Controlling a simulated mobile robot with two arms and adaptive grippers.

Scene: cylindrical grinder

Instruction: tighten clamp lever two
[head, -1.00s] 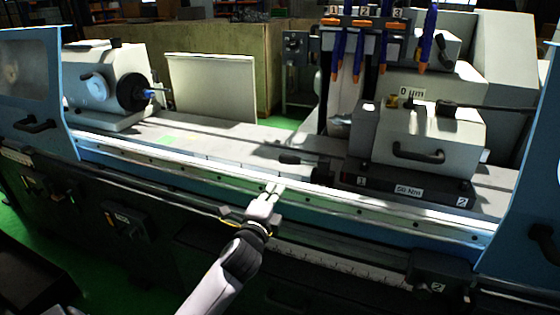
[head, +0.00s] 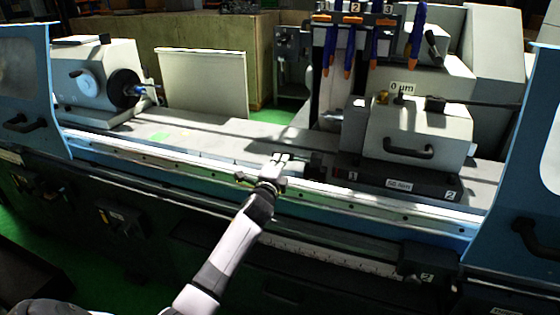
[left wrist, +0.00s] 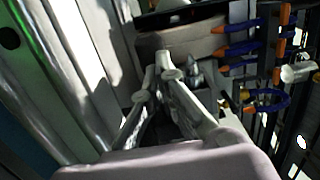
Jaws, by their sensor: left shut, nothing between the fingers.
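The tailstock (head: 415,140) stands on a black base marked 1 at its left end and 2 (head: 450,191) at its right end. I cannot clearly make out a lever at the base's 2 mark. A long black lever (head: 470,101) lies across the tailstock's top, beside a brass knob (head: 382,97). My left gripper (head: 281,156) is shut and empty, over the front rail left of the base. It covers the place where a short black lever lay. In the left wrist view its fingertips (left wrist: 167,66) point toward a grey block. My right gripper is not in view.
Blue hoses with orange nozzles (head: 348,60) hang behind the tailstock, under marks 1, 2 and 3. A workhead (head: 98,82) stands at the left. A blue door with a black handle (head: 530,236) is at the right. The table between workhead and tailstock is clear.

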